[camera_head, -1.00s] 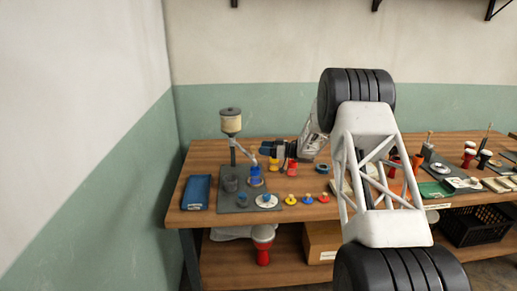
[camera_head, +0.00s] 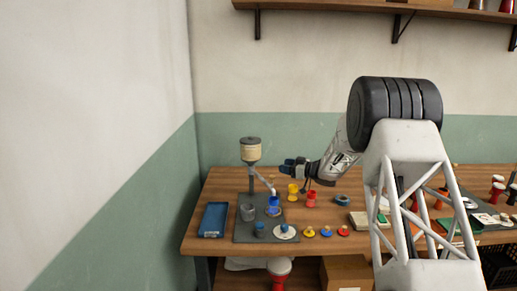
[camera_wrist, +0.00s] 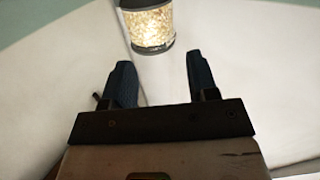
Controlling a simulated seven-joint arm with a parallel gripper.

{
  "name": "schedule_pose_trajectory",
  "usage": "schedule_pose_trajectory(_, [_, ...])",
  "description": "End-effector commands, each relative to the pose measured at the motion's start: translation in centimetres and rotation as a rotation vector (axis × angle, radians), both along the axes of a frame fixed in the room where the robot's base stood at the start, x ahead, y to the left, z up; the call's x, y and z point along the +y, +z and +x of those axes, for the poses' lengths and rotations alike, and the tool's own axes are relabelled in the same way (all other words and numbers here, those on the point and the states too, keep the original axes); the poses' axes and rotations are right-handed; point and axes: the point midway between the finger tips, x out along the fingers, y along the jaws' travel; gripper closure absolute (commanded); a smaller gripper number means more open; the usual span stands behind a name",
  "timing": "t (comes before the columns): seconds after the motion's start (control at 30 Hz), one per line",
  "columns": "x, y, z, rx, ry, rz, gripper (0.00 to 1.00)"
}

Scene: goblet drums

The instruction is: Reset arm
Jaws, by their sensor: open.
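My gripper (camera_head: 284,166) hangs in the air over the left part of the workbench (camera_head: 196,240), pointing left. It is just right of a stand with a beige hopper (camera_head: 250,151) and apart from it. In the wrist view my gripper (camera_wrist: 160,80) shows two dark fingers spread apart with nothing between them. The hopper (camera_wrist: 146,22), filled with light grains, shows beyond the fingertips there. My arm reaches in from the right of the head view.
Blue (camera_head: 274,205), yellow (camera_head: 293,192) and red (camera_head: 311,199) cups stand below my gripper. A grey mat (camera_head: 250,229) lies under the stand. A blue tray (camera_head: 213,219) is at the left. Several small coloured pieces lie near the front edge. A shelf (camera_head: 340,17) hangs above.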

Motion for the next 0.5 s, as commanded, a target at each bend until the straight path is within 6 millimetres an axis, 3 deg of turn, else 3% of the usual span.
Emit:
schedule_pose_trajectory(0.1, [-0.3, 2.8, -0.8, -0.016, -0.095, -0.028, 0.46])
schedule_pose_trajectory(0.5, [-2.2, 10.2, -4.9, -0.015, -0.411, -0.126, 0.46])
